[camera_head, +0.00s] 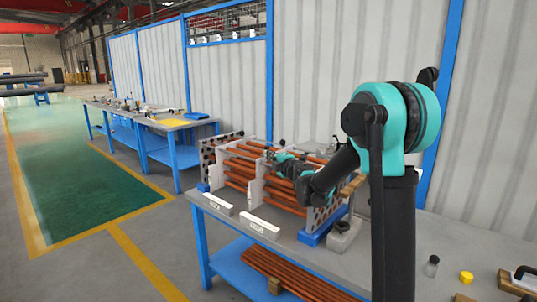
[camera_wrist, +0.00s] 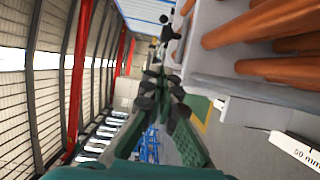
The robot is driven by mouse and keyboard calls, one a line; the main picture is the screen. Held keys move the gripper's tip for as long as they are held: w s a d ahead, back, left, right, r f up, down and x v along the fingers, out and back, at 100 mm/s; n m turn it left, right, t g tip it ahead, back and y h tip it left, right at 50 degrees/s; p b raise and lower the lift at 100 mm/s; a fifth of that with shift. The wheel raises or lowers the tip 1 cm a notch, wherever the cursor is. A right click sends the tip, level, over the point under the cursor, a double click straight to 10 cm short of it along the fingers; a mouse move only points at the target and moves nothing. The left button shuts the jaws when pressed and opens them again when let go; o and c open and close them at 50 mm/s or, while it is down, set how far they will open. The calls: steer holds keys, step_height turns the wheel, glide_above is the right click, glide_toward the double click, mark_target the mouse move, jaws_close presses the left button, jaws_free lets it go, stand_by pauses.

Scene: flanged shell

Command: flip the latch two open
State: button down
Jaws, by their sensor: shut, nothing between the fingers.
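The flanged shell's rack of copper-coloured tubes (camera_head: 238,179) lies on the bench between pale upright plates. My gripper (camera_head: 273,156) is at the top of the middle plate (camera_head: 254,188), and its fingers are small and hard to make out there. In the wrist view my gripper (camera_wrist: 163,90) is shut with nothing held, beside the pale plate (camera_wrist: 205,35). A black knobbed part (camera_wrist: 172,26) shows at that plate's edge, beyond the fingertips and apart from them. It looks like a latch, but I cannot tell whether it is latch two or whether it is open.
Copper-coloured tubes (camera_wrist: 270,25) run close on the right in the wrist view. White label blocks (camera_head: 260,224) stand along the bench's front edge. Small items, including a yellow cap (camera_head: 466,277), lie at lower right.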

steer(key=v, duration=0.7)
steer(key=shift+s+d, duration=0.2)
steer(key=shift+s, duration=0.05)
